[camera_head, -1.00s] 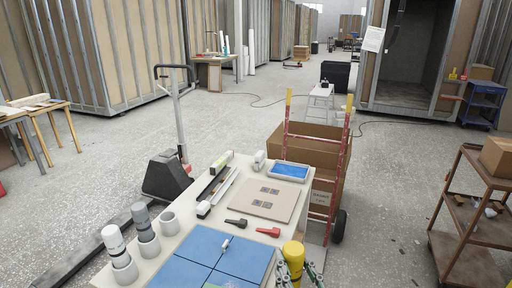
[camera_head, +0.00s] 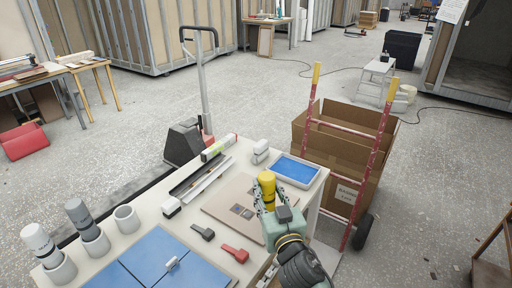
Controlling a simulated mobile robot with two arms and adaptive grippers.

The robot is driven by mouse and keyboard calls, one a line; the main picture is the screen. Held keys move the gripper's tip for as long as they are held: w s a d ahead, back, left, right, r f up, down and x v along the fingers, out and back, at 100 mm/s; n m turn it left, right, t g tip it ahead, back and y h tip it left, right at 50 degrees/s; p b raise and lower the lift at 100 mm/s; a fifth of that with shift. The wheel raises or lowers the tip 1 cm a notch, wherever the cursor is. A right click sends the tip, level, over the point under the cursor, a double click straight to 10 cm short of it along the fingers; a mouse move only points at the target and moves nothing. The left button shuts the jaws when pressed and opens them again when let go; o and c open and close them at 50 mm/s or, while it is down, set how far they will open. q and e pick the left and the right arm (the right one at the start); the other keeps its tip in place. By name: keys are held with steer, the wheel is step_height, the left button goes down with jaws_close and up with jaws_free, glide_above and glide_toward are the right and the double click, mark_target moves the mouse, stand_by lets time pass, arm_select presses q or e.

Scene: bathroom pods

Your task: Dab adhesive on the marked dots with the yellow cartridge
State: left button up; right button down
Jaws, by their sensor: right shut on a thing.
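The yellow cartridge (camera_head: 267,180) is upright in my right gripper (camera_head: 268,199), which is shut on it. The gripper holds it over the right part of a tan board (camera_head: 220,206) on the table. Small dark square patches (camera_head: 242,211) show on the board, just left of the gripper. Individual dots are too small to make out. The gripper and arm hide the board's right side, and the cartridge's lower end is hidden too. My left gripper is not in view.
Blue panels (camera_head: 130,262) cover the table's near left. White and grey cartridges (camera_head: 83,218) stand in holders at the left edge. A black tool (camera_head: 203,232) and a red tool (camera_head: 234,253) lie before the board. A blue tray (camera_head: 296,169) sits behind; a red hand truck (camera_head: 344,135) stands right.

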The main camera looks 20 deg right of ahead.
steer(key=w+d+r+m+h+b, duration=0.1)
steer(key=w+r, duration=0.1)
steer(key=w, duration=0.6)
steer(key=w+r, duration=0.2)
steer(key=w, duration=0.6)
arm_select(q)
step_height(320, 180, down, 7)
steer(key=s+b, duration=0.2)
steer(key=b, duration=0.3)
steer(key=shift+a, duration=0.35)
arm_select(e)
steer(key=shift+w+d+f, duration=0.1)
steer(key=shift+w+f, duration=0.15)
steer(key=shift+f, duration=1.15)
steer(key=shift+w+d+f, duration=0.1)
steer(key=shift+w+f, duration=0.1)
steer(key=shift+f, duration=1.15)
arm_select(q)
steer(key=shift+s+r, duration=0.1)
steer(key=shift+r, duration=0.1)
arm_select(e)
steer(key=shift+r, duration=0.15)
arm_select(q)
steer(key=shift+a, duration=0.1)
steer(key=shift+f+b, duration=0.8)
steer(key=shift+b, duration=0.05)
arm_select(e)
steer(key=shift+s+f, duration=0.1)
steer(key=shift+f, duration=0.7)
